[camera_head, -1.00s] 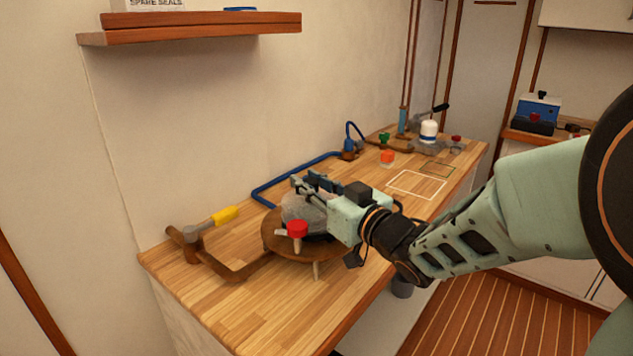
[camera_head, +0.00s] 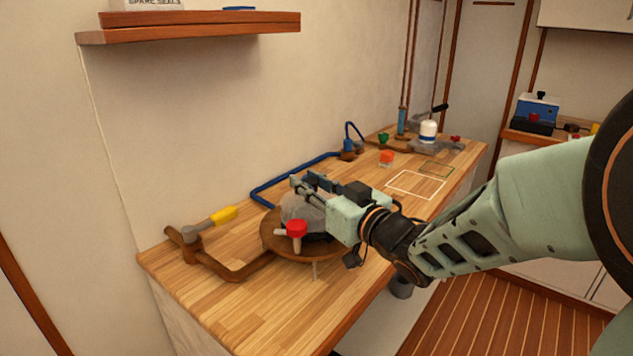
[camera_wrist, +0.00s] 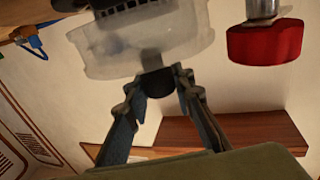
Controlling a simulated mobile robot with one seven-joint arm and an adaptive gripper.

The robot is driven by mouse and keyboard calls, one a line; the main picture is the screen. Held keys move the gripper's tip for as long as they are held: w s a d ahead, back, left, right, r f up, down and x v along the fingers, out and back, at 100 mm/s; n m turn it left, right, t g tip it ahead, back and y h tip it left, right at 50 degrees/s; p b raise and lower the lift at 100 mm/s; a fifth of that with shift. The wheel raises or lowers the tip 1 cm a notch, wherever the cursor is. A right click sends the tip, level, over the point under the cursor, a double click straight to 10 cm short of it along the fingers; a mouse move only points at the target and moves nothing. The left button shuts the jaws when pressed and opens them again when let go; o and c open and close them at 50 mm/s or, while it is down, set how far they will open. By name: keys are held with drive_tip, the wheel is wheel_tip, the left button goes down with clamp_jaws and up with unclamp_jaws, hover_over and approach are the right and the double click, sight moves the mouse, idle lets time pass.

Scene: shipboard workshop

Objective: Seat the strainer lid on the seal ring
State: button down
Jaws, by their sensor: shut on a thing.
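My gripper (camera_head: 312,186) is over the round brown base (camera_head: 272,246) on the bench. Its fingers, seen in the wrist view (camera_wrist: 160,95), are shut on the dark knob (camera_wrist: 157,82) of the strainer lid (camera_wrist: 150,50), a cloudy, translucent piece. In the head view the pale dome-like lid (camera_head: 300,210) shows below the fingers, over the base, and looks roughly level. A dark slotted part (camera_wrist: 130,12) shows beyond the lid in the wrist view. I cannot make out the seal ring, nor whether the lid touches it.
A red-topped valve handle (camera_head: 296,229) stands close beside the lid, also in the wrist view (camera_wrist: 265,42). A yellow-handled valve (camera_head: 222,214) and brown pipe (camera_head: 235,274) lie left. A blue pipe (camera_head: 290,172) runs behind. The white-outlined bench area (camera_head: 416,184) is clear.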

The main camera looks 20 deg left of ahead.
drive_tip(key=shift+f+b, duration=0.75)
drive_tip(key=shift+f, duration=0.1)
drive_tip(key=c, duration=1.6)
unclamp_jaws()
drive_tip(key=v, duration=1.2)
drive_tip(key=shift+r, duration=0.1)
drive_tip(key=shift+r, duration=0.1)
